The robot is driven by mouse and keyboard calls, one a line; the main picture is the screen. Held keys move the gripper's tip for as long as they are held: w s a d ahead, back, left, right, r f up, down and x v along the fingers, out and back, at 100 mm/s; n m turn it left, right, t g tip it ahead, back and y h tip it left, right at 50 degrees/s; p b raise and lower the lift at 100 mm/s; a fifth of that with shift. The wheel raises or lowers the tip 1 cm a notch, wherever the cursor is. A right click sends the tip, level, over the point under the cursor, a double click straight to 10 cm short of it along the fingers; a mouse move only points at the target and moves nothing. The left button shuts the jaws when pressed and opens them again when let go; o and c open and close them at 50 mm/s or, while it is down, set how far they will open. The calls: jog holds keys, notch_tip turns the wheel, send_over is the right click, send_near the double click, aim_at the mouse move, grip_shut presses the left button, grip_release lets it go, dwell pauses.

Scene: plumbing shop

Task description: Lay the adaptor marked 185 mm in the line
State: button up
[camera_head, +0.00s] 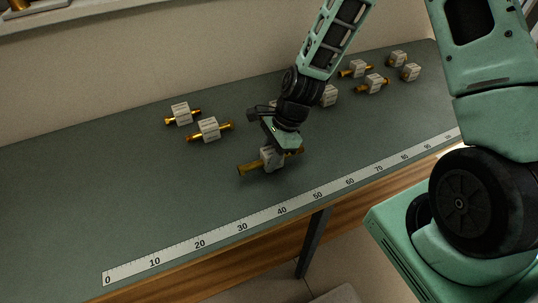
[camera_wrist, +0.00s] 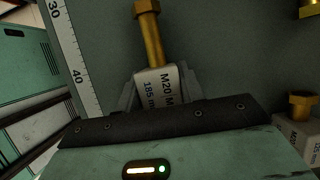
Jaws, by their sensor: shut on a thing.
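My gripper (camera_head: 272,157) is shut on an adaptor with a white block and a brass stem. In the wrist view the block (camera_wrist: 158,88) reads "M20" and "185 mm". Its brass stem (camera_wrist: 151,38) points away from the gripper. In the head view the stem (camera_head: 250,169) sticks out to the left, low over the green bench or on it; I cannot tell if it touches. The far end is partly hidden by my gripper. A printed scale (camera_head: 203,242) runs along the bench's front edge, with marks from 0 upward.
Two similar adaptors (camera_head: 209,129) (camera_head: 181,114) lie at the back left. Several more, among them one adaptor (camera_head: 371,84), lie at the back right. One block (camera_head: 328,96) is partly behind my arm. The bench (camera_head: 80,190) is bare at left and between the adaptors and the scale.

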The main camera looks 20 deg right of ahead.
jog(key=shift+f, duration=0.2)
jog(key=shift+f, duration=0.15)
jog(key=o, duration=1.1)
jog(key=shift+r, duration=0.2)
jog(key=b+v, duration=0.1)
jog(key=v, duration=1)
jog(key=s+a+r+n+h, duration=0.1)
jog(key=s+a+r+n, duration=0.2)
jog(key=s+n, duration=0.3)
jog(key=s+a+r+n+h, duration=0.1)
jog(key=s+a+r+n, duration=0.2)
jog(key=s+n, duration=0.4)
jog(key=s+a+r+n+h, duration=0.1)
jog(key=s+a+r+n, duration=0.2)
jog(key=s+n, duration=0.4)
jog(key=a+n, duration=0.1)
jog(key=n, duration=0.4)
jog(key=shift+a+r+n+h, duration=0.15)
jog(key=shift+r+n+h, duration=0.2)
jog(key=shift+n+h, duration=0.05)
